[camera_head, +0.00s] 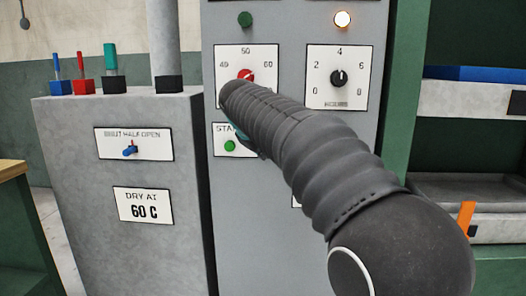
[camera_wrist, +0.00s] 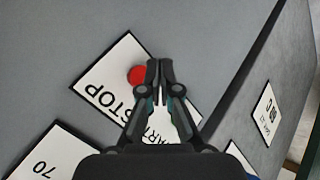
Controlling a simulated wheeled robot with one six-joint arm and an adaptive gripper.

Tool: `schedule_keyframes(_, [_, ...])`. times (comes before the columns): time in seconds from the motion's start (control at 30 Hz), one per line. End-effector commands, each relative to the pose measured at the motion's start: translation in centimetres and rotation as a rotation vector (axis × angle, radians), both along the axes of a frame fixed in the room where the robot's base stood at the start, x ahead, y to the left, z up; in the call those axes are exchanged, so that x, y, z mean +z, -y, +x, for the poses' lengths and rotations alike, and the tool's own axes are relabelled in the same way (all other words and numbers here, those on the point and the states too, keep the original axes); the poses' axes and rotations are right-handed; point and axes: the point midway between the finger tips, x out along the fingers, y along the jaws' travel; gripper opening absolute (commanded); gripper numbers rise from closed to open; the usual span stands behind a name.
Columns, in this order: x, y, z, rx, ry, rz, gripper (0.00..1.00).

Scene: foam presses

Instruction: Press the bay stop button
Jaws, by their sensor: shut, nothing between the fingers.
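The red stop button (camera_wrist: 137,75) shows in the wrist view on a white plate (camera_wrist: 93,75) lettered STOP. My gripper (camera_wrist: 158,65) is shut and empty. Its fingertips appear just right of the red button in that picture; I cannot tell how far they stand off the panel. In the head view my dark arm reaches across the grey panel (camera_head: 300,20) and hides the stop button and most of my gripper. The green start button (camera_head: 230,146) shows left of the arm on the plate marked START; in the wrist view my gripper covers it.
Above are a temperature dial (camera_head: 245,75), partly behind my arm, an hours dial (camera_head: 338,78), a lit lamp (camera_head: 342,19) and a dark green lamp (camera_head: 245,19). A grey cabinet (camera_head: 70,180) with a blue selector (camera_head: 130,149) stands left. Shelves (camera_head: 475,100) are at right.

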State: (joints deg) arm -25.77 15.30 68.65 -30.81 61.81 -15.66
Motion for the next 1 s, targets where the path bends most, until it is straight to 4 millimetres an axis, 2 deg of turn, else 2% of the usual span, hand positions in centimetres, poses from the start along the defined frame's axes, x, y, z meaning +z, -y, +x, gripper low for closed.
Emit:
schedule_keyframes(0.4, [-0.2,-0.1,-3.3,0.001,0.001,0.0,0.0])
schedule_keyframes(1.0, [0.0,-0.1,-3.6,0.0,0.0,0.0,0.0])
